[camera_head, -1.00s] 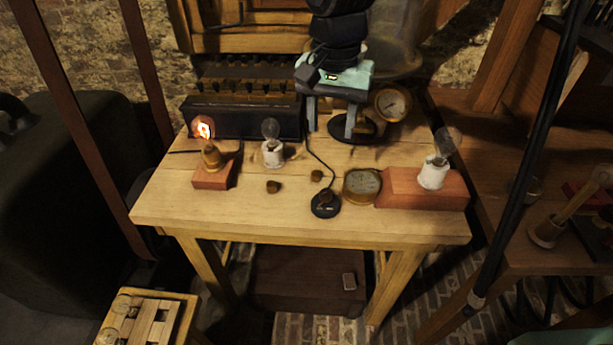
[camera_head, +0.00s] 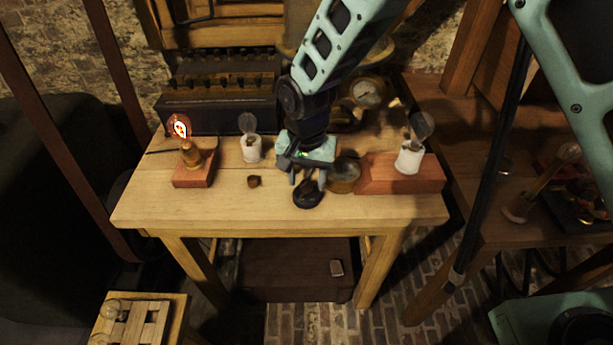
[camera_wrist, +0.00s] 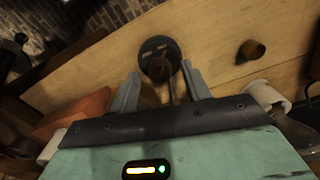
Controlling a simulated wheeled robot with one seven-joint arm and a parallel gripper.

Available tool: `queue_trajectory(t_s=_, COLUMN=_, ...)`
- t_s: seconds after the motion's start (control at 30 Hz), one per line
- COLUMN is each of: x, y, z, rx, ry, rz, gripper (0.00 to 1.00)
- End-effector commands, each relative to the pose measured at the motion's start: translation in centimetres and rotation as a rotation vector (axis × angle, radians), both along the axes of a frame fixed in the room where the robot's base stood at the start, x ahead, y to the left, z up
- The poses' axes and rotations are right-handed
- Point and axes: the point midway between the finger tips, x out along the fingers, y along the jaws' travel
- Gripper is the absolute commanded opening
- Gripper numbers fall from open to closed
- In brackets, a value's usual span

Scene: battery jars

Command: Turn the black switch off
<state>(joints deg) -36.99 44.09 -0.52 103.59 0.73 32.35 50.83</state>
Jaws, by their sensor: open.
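The black switch (camera_head: 307,194) is a small round device on the wooden table near its front edge. In the wrist view the switch (camera_wrist: 158,50) lies just beyond my fingertips, its dark face bearing small light marks. My gripper (camera_head: 308,178) is directly above and slightly behind the switch, pointing down. In the wrist view my gripper (camera_wrist: 162,80) is open, with its two fingers apart and the lower part of the switch and its cord between them. I cannot tell whether a finger touches the switch. The glowing bulb (camera_head: 181,128) stands on a red block at the left.
An unlit bulb in a white holder (camera_head: 251,148) stands behind left. A small brown knob (camera_head: 254,181) lies left of the switch. The front left of the table (camera_head: 170,212) is clear.

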Motion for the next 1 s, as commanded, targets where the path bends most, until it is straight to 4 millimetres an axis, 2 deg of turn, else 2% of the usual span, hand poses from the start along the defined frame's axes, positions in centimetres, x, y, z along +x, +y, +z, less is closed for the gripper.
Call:
queue_trajectory(t_s=0.13, x=0.00, y=-0.01, z=-0.68, rx=0.000, ry=0.000, rz=0.000, gripper=0.48)
queue_trajectory(t_s=0.37, x=0.02, y=-0.01, z=-0.73, rx=0.000, ry=0.000, rz=0.000, gripper=0.48)
queue_trajectory(t_s=0.4, x=0.02, y=-0.01, z=-0.73, rx=0.000, ry=0.000, rz=0.000, gripper=0.45)
queue_trajectory(t_s=0.5, x=0.02, y=-0.01, z=-0.72, rx=0.000, ry=0.000, rz=0.000, gripper=0.17)
queue_trajectory(t_s=0.57, x=0.02, y=-0.01, z=-0.71, rx=0.000, ry=0.000, rz=0.000, gripper=0.03)
queue_trajectory(t_s=1.0, x=0.06, y=-0.05, z=-0.65, rx=0.000, ry=-0.001, rz=0.073, gripper=0.03)
